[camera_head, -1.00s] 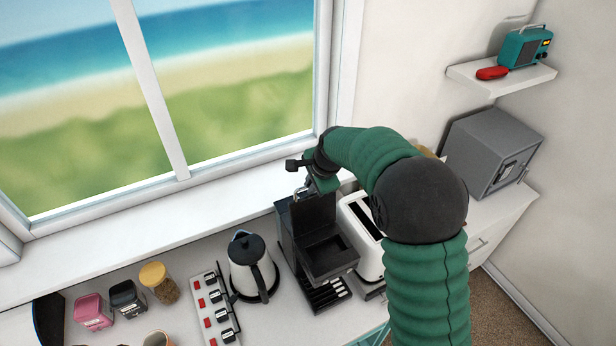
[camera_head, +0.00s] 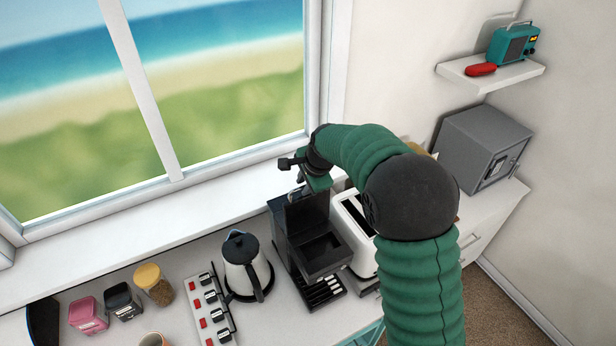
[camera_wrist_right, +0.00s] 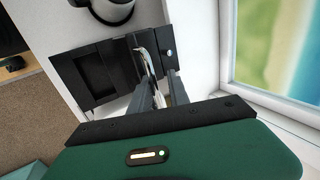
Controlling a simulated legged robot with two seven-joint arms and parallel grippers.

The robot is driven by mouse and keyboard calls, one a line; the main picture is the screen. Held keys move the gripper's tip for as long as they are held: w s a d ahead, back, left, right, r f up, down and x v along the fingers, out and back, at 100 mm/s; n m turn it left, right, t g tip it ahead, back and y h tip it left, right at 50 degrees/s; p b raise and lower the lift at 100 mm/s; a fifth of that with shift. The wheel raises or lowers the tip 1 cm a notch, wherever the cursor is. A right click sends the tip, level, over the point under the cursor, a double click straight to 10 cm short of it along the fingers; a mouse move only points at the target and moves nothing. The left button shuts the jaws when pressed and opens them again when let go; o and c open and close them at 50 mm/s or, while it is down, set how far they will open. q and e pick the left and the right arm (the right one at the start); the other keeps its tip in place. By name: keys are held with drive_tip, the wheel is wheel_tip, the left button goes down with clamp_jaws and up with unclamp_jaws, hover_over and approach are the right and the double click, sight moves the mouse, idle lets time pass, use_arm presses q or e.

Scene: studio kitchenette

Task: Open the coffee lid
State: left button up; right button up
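The black coffee machine (camera_head: 312,250) stands on the counter between the kettle and the toaster. Its lid (camera_head: 308,214) stands raised at the back, and the square recess on top is exposed. My right gripper (camera_head: 298,178) is at the raised lid's top edge, partly hidden by my arm. In the right wrist view the gripper's fingers (camera_wrist_right: 160,88) are apart, with a curved silver metal piece (camera_wrist_right: 150,52) between or just beyond them. The dark machine (camera_wrist_right: 95,75) lies behind them. Contact with the lid is unclear. My left gripper is out of view.
A kettle (camera_head: 245,263) and a power strip (camera_head: 208,308) are left of the machine. A white toaster (camera_head: 355,235) stands close on its right, near my arm. Jars (camera_head: 152,284) are at the left. A window (camera_head: 220,90) is behind, and a grey safe (camera_head: 484,148) is at the right.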

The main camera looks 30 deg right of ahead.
drive_tip(key=b+v, duration=0.5)
drive_tip(key=v, duration=1.1)
drive_tip(key=shift+r, duration=0.15)
drive_tip(key=shift+d, duration=0.1)
drive_tip(key=s+a+f+n+g, duration=0.1)
drive_tip(key=s+a+f+n, duration=0.2)
drive_tip(key=s+f+n, duration=0.45)
drive_tip(key=s+a+f+n+g, duration=0.1)
drive_tip(key=s+a+f+n, duration=0.3)
drive_tip(key=f, duration=0.6)
drive_tip(key=s+a+f+n+g, duration=0.1)
drive_tip(key=s+a+f+n, duration=0.2)
drive_tip(key=s+f+n, duration=0.45)
wheel_tip(320, 180, down, 20)
drive_tip(key=m+b, duration=0.1)
drive_tip(key=b, duration=1.7)
drive_tip(key=shift+w+a, duration=0.25)
drive_tip(key=shift+w, duration=0.15)
